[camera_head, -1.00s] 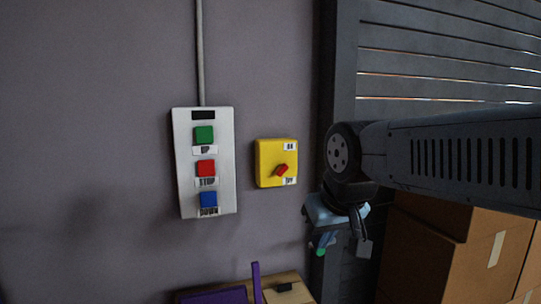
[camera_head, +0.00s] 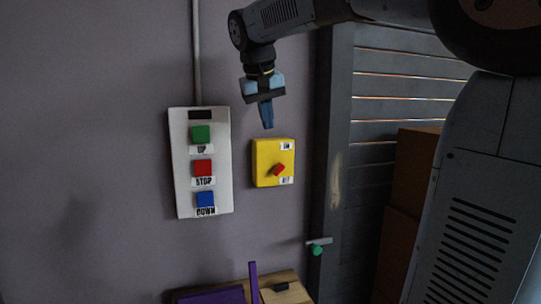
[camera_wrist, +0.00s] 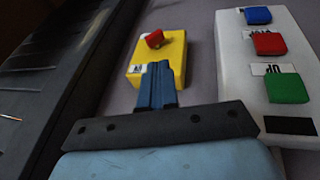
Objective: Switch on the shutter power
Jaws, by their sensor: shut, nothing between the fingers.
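The yellow switch box (camera_head: 262,163) is on the wall, with an ON label at its upper right and another label at its lower right. Its red knob (camera_head: 278,169) sits tilted between the labels, nearer the lower one. My gripper (camera_head: 267,126) is shut and empty, pointing down just above the box's top edge. In the wrist view the shut fingers (camera_wrist: 156,68) overlap the near part of the yellow box (camera_wrist: 174,55), and the red knob (camera_wrist: 154,39) shows beyond the tips. I cannot tell whether the fingers touch the box.
A white panel (camera_head: 222,160) with green UP, red STOP and blue DOWN buttons hangs left of the box, under a conduit (camera_head: 197,60). A slatted shutter (camera_head: 390,90) and cardboard boxes (camera_head: 412,170) are at the right. A wooden surface with a purple item (camera_head: 253,280) is below.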

